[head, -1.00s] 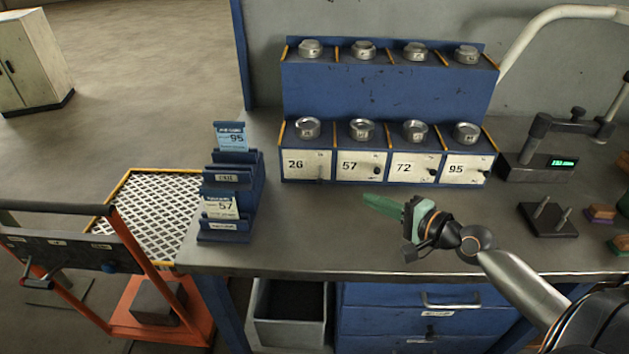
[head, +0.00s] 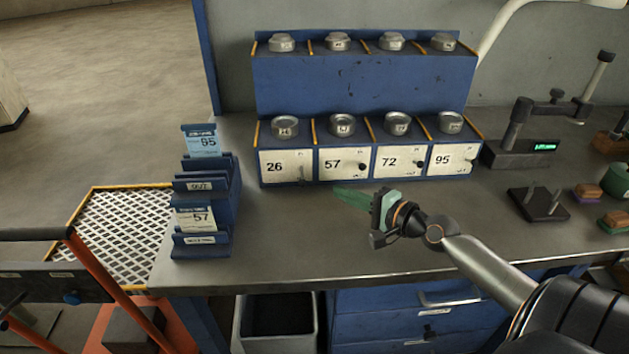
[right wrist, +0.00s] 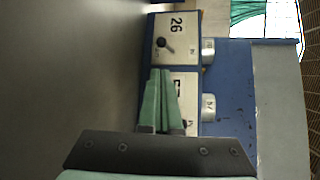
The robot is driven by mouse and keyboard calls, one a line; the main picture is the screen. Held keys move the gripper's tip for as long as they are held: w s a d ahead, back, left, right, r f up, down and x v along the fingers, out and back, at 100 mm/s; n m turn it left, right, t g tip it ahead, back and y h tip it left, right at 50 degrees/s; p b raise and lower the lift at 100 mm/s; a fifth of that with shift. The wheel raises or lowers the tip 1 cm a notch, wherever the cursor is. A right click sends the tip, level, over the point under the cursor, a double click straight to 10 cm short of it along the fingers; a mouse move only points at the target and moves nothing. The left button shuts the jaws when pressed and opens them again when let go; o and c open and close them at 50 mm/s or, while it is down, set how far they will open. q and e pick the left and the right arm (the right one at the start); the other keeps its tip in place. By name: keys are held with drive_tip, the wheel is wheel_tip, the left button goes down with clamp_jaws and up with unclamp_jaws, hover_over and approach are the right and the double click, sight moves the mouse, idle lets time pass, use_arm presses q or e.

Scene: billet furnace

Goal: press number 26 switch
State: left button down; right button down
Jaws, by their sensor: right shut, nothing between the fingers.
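The white panel marked 26 (head: 286,167) is the leftmost of the row on the blue rack, with a small switch lever (head: 302,176) at its lower right. In the right wrist view the 26 panel (right wrist: 176,32) shows sideways, with its dark-tipped switch (right wrist: 163,43). My right gripper (head: 337,192) has green fingers, shut and empty, pointing left in front of the 57 panel (head: 332,164). In the right wrist view its fingertips (right wrist: 160,73) lie just short of the 26 panel and cover part of the 57 panel. I see no contact with the switch. My left gripper is out of view.
Panels 72 (head: 390,160) and 95 (head: 442,159) continue the row to the right, with metal knobs above. A blue card holder (head: 205,215) stands at the bench's left end. A device with a green display (head: 520,150) stands right. The bench between is clear.

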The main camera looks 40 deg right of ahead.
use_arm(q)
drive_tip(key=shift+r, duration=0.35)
use_arm(e)
approach(299, 174)
drive_tip(key=x, duration=0.5)
drive_tip(key=shift+w+d+f, duration=0.1)
drive_tip(key=shift+f, duration=0.25)
use_arm(q)
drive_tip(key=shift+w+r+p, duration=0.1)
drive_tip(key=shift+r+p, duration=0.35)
drive_tip(key=shift+p, duration=0.25)
use_arm(e)
drive_tip(key=shift+r, duration=0.3)
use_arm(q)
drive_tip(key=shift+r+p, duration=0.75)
use_arm(e)
drive_tip(key=shift+s+r, duration=0.25)
drive_tip(key=shift+r, duration=0.25)
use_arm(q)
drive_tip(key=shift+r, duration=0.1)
